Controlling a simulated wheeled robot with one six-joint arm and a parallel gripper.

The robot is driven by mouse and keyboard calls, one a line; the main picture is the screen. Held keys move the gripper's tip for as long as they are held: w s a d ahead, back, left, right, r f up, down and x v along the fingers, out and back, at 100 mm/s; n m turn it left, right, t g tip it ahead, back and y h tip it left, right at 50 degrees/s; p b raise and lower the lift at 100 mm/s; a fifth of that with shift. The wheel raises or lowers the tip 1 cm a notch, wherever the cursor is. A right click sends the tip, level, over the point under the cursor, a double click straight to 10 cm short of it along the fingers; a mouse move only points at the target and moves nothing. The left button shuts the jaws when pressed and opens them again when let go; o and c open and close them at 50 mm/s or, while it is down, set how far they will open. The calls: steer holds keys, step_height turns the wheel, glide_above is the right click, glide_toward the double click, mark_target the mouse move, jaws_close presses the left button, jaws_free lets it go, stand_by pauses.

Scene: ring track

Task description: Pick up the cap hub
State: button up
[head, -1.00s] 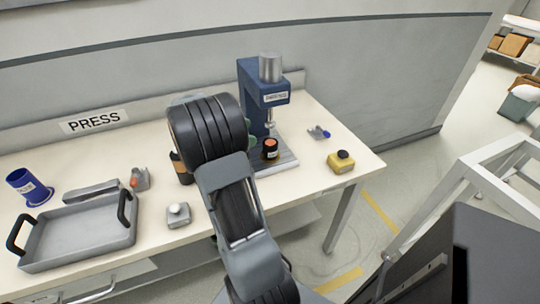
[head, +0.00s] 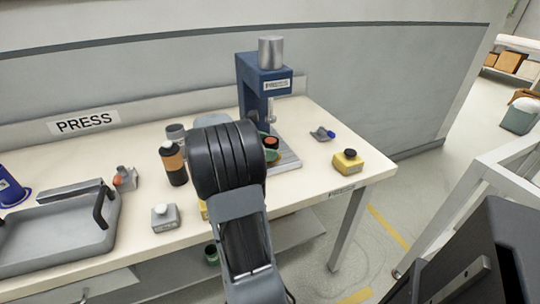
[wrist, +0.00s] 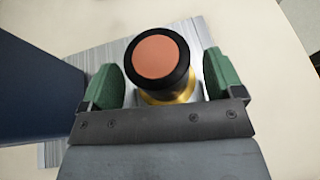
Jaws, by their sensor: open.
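The cap hub, black with a flat orange top (wrist: 157,60), stands upright on the press's metal plate in the wrist view. A gold ring (wrist: 172,96) shows below its black part. In the head view the cap hub (head: 271,142) is partly hidden behind my arm. My gripper (wrist: 163,82) is open, with one green pad on each side of the cap hub.
The blue press (head: 252,80) stands right behind the cap hub, its ram above the plate. A black bottle with an orange band (head: 173,158) stands left of my arm. A yellow button box (head: 348,162) is at the right. A grey tray (head: 50,240) lies at the left.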

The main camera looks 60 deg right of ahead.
steer(key=shift+s+d, duration=0.15)
steer(key=shift+c, duration=0.3)
steer(key=c, duration=1.1)
steer(key=shift+c, duration=0.2)
